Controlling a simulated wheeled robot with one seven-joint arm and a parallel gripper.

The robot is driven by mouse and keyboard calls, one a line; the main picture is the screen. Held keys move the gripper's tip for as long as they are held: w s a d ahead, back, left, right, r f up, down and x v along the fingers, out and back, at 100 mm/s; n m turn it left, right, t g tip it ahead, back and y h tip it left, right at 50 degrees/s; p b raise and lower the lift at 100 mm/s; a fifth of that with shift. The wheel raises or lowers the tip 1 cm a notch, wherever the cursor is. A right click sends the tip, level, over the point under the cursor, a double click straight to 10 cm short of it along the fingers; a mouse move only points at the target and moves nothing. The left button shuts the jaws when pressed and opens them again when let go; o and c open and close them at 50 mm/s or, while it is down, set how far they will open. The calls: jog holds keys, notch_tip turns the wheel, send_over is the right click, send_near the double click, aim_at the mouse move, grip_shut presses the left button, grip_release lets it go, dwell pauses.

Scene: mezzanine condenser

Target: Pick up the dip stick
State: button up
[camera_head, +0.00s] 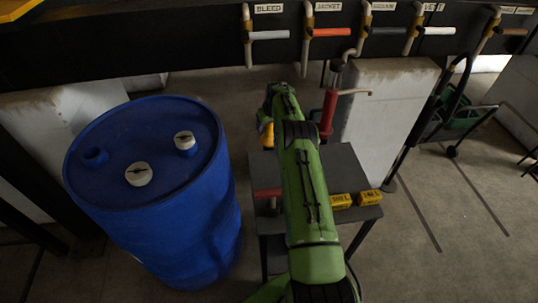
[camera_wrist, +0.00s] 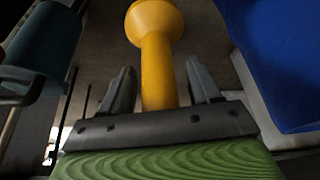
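A yellow piece (camera_wrist: 158,60) with a narrow stem and a wide flared end stands between the fingers of my gripper (camera_wrist: 160,80) in the wrist view. A gap shows on each side of the stem, so the gripper is open around or just behind it; I cannot tell the depth. In the head view a small yellow part (camera_head: 267,135) shows at the left of my green arm, between the blue drum and the arm. I cannot tell for sure whether this is the dip stick; no other clear stick shows. My fingers are hidden in the head view.
A blue drum (camera_head: 150,200) with two white caps stands left. A dark small table (camera_head: 345,160) under my arm holds yellow blocks (camera_head: 355,199) and a red piece (camera_head: 267,193). A red upright cylinder (camera_head: 328,112) stands behind. Labelled valve handles (camera_head: 330,32) line the back beam.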

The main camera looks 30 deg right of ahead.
grip_shut()
jog(key=shift+r, duration=0.15)
